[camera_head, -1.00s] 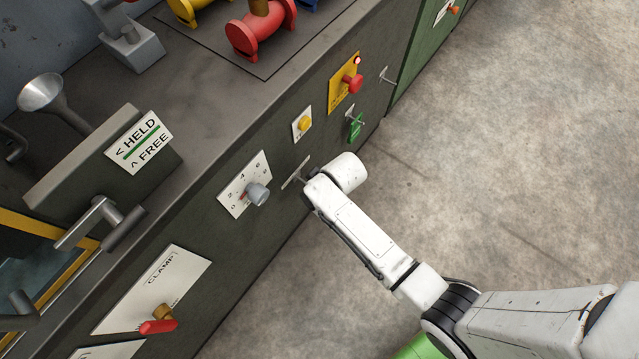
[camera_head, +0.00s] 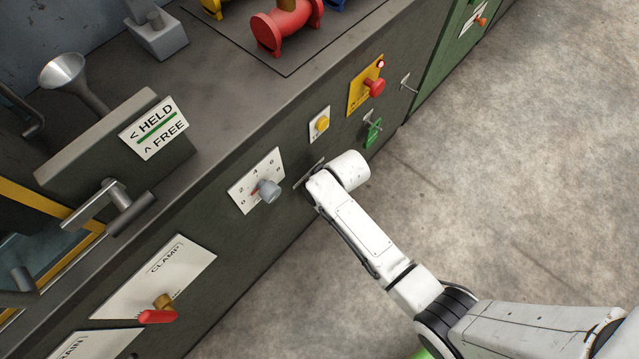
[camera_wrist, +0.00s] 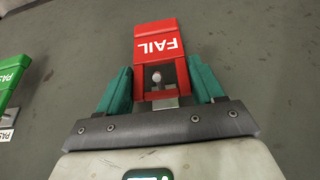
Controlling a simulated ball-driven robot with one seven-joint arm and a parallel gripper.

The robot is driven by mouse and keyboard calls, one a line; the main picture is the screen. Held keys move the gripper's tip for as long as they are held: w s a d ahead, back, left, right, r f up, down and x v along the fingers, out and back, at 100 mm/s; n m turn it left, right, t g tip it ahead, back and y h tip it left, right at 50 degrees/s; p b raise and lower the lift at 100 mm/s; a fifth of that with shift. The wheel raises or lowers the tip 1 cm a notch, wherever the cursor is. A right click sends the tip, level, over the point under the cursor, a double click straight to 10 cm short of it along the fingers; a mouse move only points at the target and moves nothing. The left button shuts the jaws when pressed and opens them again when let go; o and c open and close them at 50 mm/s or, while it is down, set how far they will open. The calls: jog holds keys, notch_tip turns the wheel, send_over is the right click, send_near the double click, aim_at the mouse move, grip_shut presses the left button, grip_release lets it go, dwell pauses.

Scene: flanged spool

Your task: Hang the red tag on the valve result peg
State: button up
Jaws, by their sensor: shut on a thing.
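The red tag (camera_wrist: 157,32), marked FAIL and upside down in the wrist view, is held between the two teal fingers of my gripper (camera_wrist: 160,68). The tag has an open frame at its lower part. A pale round peg end (camera_wrist: 156,77) shows inside that opening; I cannot tell whether the peg passes through it. In the head view my wrist hides the gripper and the tag, beside a grey peg plate (camera_head: 309,173) on the bench front. A green tag (camera_head: 372,133) hangs on another peg; it also shows in the wrist view (camera_wrist: 12,77), marked PASS.
The bench front carries a grey dial knob (camera_head: 268,190), a yellow button (camera_head: 321,123) and a red button (camera_head: 375,87) close to my arm. A bare peg (camera_head: 408,83) is farther along. The floor at right is clear.

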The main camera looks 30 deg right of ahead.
jog(key=o, duration=1.4)
jog(key=shift+r, duration=0.15)
jog(key=p+v, duration=0.3)
jog(key=v, duration=0.7)
jog(key=shift+s+r, duration=0.15)
jog(key=shift+r, duration=0.1)
jog(key=s+d+r+m+g+p, duration=0.1)
jog(key=s+d+r+p, duration=0.1)
jog(key=s+r, duration=0.3)
jog(key=s+d+r+m+g+h+p, duration=0.1)
jog(key=s+d+r+p, duration=0.1)
jog(key=s+r, duration=0.3)
jog(key=s+d+r+m+g+p, duration=0.1)
jog(key=s+r, duration=0.4)
jog(key=s, duration=0.5)
jog(key=shift+s+d+m+h+p, duration=0.15)
jog(key=shift+d+m+p, duration=0.1)
jog(key=shift+d+p, duration=0.3)
jog(key=shift+s+d+m+h+p, duration=0.15)
jog(key=shift+d+m+p, duration=0.1)
jog(key=shift+d+p, duration=0.3)
jog(key=shift+w+a, duration=0.1)
jog(key=shift+w, duration=0.05)
